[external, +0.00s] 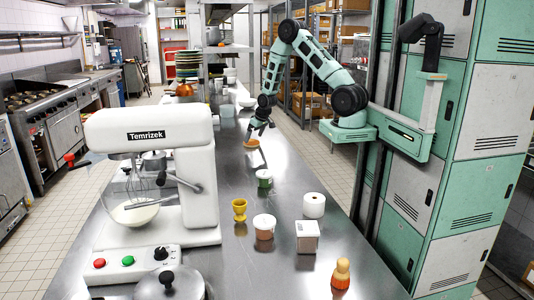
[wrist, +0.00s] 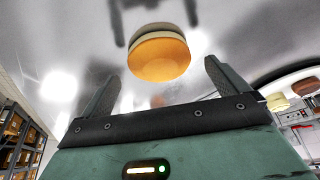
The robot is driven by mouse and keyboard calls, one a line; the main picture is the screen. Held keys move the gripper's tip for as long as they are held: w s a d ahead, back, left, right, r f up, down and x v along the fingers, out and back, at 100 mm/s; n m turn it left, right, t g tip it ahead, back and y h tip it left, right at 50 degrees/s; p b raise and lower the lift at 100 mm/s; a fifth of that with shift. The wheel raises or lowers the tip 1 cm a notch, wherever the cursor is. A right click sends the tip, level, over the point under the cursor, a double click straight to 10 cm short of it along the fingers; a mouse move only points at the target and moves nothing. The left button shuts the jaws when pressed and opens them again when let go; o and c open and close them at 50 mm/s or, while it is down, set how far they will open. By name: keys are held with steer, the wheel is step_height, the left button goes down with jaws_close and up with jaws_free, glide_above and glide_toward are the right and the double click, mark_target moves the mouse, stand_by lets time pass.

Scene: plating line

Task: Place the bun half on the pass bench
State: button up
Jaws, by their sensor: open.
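The bun half (external: 251,143) is a small tan-orange disc on the long steel bench (external: 225,270), beyond the mixer. In the wrist view the bun half (wrist: 160,55) shows an orange-brown face and a paler band, just beyond the fingertips and roughly between them. My gripper (external: 261,127) is open and empty, just above the bun half in the external view. Its two dark fingers stand apart in the wrist view (wrist: 162,72). I cannot tell whether they touch the bun. No label shows which surface is the pass bench.
A white stand mixer (external: 190,140) fills the near left of the bench. Green lockers (external: 485,140) stand right.

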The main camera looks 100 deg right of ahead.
steer(key=b+v, duration=0.1)
steer(key=v, duration=0.8)
steer(key=w+a+r+n+y, duration=0.1)
steer(key=w+a+r+n, duration=0.1)
steer(key=a, duration=0.8)
steer(key=w+a+r+n+y, duration=0.1)
steer(key=w+a+r+n, duration=0.15)
steer(key=a, duration=0.75)
steer(key=w+a+r+n+y, duration=0.1)
steer(key=w+a+n, duration=0.2)
steer(key=a, duration=0.7)
steer(key=s+a+r+n+g+y, duration=0.15)
steer(key=s+a+n, duration=0.5)
steer(key=a, duration=0.95)
steer(key=s+a+r+n+g, duration=0.1)
steer(key=s+a, duration=0.2)
steer(key=s, duration=0.4)
steer(key=s+a+r+n, duration=0.1)
steer(key=s+a, duration=0.3)
steer(key=s, duration=0.3)
steer(key=shift+n+g+h, duration=0.35)
steer(key=shift+n, duration=0.05)
